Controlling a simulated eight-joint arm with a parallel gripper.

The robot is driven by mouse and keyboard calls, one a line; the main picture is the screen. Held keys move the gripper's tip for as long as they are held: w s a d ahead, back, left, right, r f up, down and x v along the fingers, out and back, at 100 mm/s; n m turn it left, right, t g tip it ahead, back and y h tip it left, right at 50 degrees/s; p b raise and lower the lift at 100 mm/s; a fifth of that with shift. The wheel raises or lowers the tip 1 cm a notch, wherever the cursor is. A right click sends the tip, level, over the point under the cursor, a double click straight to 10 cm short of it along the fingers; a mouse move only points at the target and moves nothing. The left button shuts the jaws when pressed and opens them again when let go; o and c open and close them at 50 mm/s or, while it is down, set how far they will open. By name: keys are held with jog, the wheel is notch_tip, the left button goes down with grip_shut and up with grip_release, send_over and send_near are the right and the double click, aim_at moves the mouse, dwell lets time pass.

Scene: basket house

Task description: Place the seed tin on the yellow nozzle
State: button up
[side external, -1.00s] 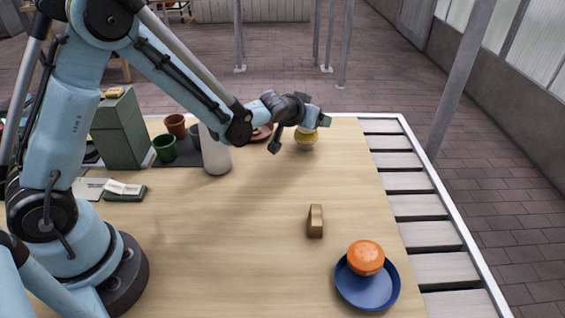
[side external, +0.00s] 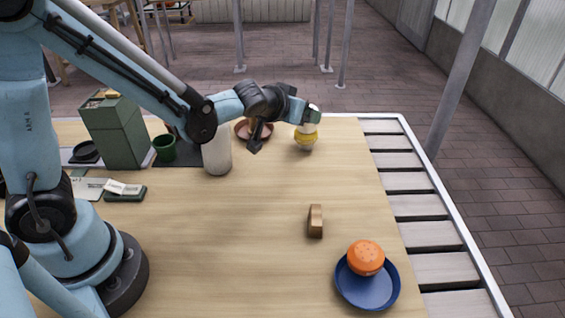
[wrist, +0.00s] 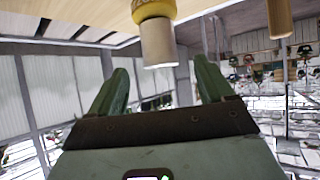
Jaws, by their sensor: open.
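The yellow nozzle (side external: 305,138) stands at the far right of the table. It also shows in the wrist view (wrist: 153,10), where the scene is upside down. A pale cylinder (wrist: 158,42), which looks like the seed tin, sits upright against the nozzle's upper end; in the side view its pale top (side external: 307,128) shows above the yellow. My gripper (side external: 314,113) is open just above and beside it. In the wrist view the two green fingers (wrist: 163,75) are spread apart, with the tin's end just beyond and between the fingertips, not gripped.
A white cylinder (side external: 217,157) and a terracotta saucer (side external: 242,133) stand left of the nozzle. A green pot (side external: 164,149) and green box (side external: 116,134) stand left.

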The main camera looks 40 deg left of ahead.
jog(key=s+r+m+g+h, duration=0.1)
jog(key=s+g, duration=0.1)
jog(key=s, duration=0.7)
jog(key=s+a+r+m+g+h, duration=0.1)
jog(key=s+r+g, duration=0.1)
jog(key=s, duration=0.8)
jog(key=shift+a+m+h, duration=0.2)
jog(key=shift+m+h, duration=0.1)
jog(key=shift+m, duration=0.1)
